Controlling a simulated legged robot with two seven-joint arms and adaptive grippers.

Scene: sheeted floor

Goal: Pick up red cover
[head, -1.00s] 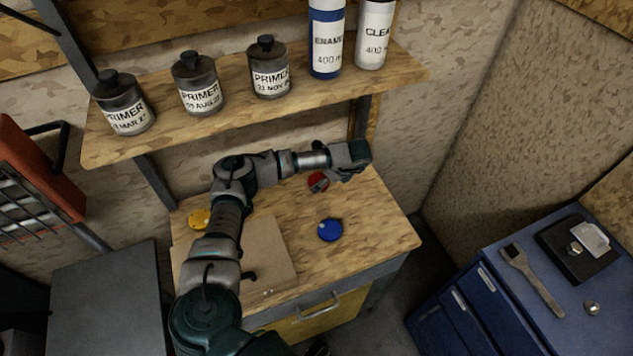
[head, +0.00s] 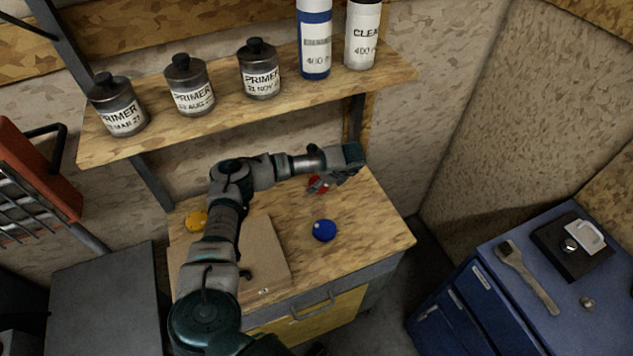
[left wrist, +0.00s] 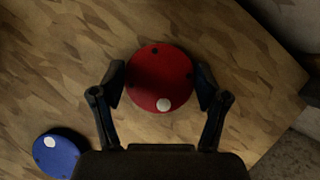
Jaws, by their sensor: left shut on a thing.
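The red cover (left wrist: 160,74) is a round disc with a white dot and small dark dots, flat on the wooden worktop. In the head view the red cover (head: 316,186) is partly hidden behind my left gripper (head: 340,180). In the left wrist view my left gripper (left wrist: 160,88) has one finger against each side of the red cover and is shut on it. I cannot tell whether the cover is lifted off the wood. My right gripper is not in view.
A blue cover (head: 324,230) and a yellow cover (head: 197,221) lie on the worktop (head: 370,225), with a flat brown board (head: 262,262) between them. A shelf (head: 215,118) with several primer cans and two bottles hangs above. A blue cabinet (head: 510,310) stands right.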

